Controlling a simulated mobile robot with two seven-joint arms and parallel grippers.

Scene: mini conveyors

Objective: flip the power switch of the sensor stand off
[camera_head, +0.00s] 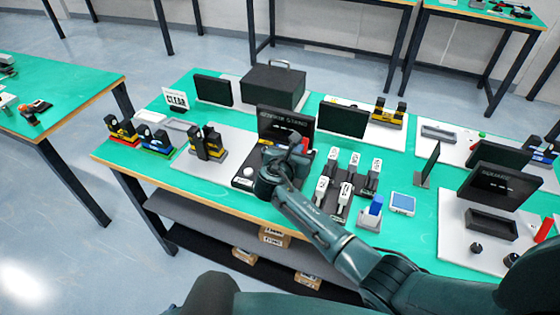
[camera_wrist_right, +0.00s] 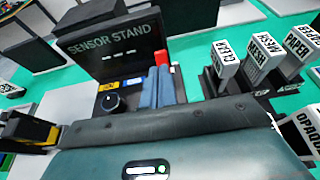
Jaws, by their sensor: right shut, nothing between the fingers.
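The sensor stand (camera_head: 275,123) is a black upright panel with its name on it, on a base at the middle of the bench. In the right wrist view the panel (camera_wrist_right: 112,45) shows short light dashes, and a black knob (camera_wrist_right: 112,103) and small yellow and blue labels lie in front. My right gripper (camera_head: 297,148) is over the stand's right side; its blue-grey fingers (camera_wrist_right: 160,85) are together and empty. A red part (camera_wrist_right: 162,58) shows just behind the fingertips; I cannot tell whether they touch or whether it is the power switch. My left gripper is not in view.
Several labelled white-topped blocks (camera_wrist_right: 262,55) stand close to the right of the fingers. A black case (camera_head: 273,86) stands behind the stand. A blue block (camera_head: 372,210) and small scale (camera_head: 402,204) lie to the right. The square stand (camera_head: 495,188) is farther right.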

